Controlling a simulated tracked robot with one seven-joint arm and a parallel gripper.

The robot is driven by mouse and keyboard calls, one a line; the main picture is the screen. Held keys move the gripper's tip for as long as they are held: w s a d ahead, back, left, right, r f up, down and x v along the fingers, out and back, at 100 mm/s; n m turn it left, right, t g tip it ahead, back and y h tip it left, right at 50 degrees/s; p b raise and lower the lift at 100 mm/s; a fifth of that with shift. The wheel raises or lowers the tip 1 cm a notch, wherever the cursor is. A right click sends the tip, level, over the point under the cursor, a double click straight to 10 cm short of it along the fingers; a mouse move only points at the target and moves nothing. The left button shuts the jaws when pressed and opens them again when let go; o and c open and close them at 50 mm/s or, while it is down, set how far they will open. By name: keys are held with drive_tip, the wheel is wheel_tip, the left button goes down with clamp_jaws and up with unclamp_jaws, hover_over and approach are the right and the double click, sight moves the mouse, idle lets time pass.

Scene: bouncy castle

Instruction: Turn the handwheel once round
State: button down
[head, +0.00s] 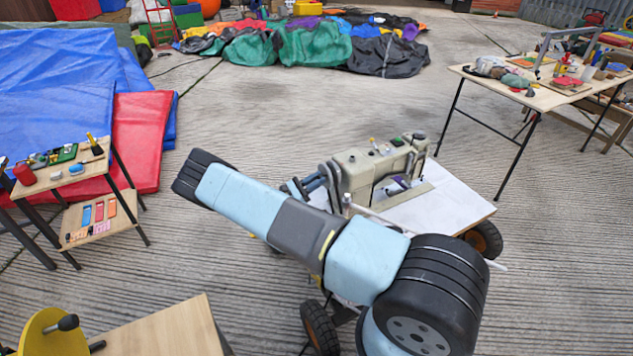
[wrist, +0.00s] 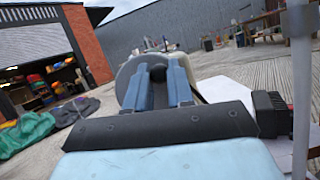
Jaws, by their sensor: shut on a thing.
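The handwheel (head: 334,183) is a grey disc at the left end of a beige sewing machine (head: 372,172) in the head view. In the wrist view the handwheel (wrist: 126,76) stands upright just beyond my fingers. My gripper (head: 308,186) reaches it from the left, with its blue fingers at the wheel. In the wrist view my gripper (wrist: 160,84) is shut on a dark part in front of the disc, seemingly the wheel's handle. The fingers hide much of the contact and the lower wheel.
The machine stands on a white-topped wheeled cart (head: 455,205). A low shelf table (head: 75,190) with small items is at left, and a long work table (head: 530,95) at right. A wooden top (head: 160,330) with a yellow disc (head: 45,335) is near the front left. Open concrete lies behind.

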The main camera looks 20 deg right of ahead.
drive_tip(key=n+t, duration=0.1)
drive_tip(key=n, duration=0.1)
drive_tip(key=n+t, duration=0.1)
drive_tip(key=n, duration=0.1)
drive_tip(key=w+r+n+t, duration=0.1)
drive_tip(key=n, duration=0.2)
drive_tip(key=shift+a+t+y, duration=0.15)
drive_tip(key=shift+t+y, duration=0.25)
drive_tip(key=shift+w+a+r+n+t+y, duration=0.15)
drive_tip(key=shift+n+t+y, duration=0.25)
drive_tip(key=shift+n, duration=0.65)
drive_tip(key=shift+w+d+f+n+t+y, duration=0.15)
drive_tip(key=shift+n+t, duration=0.3)
drive_tip(key=shift+n, duration=0.55)
drive_tip(key=shift+w+a+r+n+t+y, duration=0.15)
drive_tip(key=shift+n+t+y, duration=0.25)
drive_tip(key=shift+n, duration=0.65)
drive_tip(key=shift+w, duration=0.1)
drive_tip(key=c, duration=1)
unclamp_jaws()
drive_tip(key=v, duration=1.3)
drive_tip(key=shift+a+f, duration=0.3)
drive_tip(key=shift+f, duration=0.05)
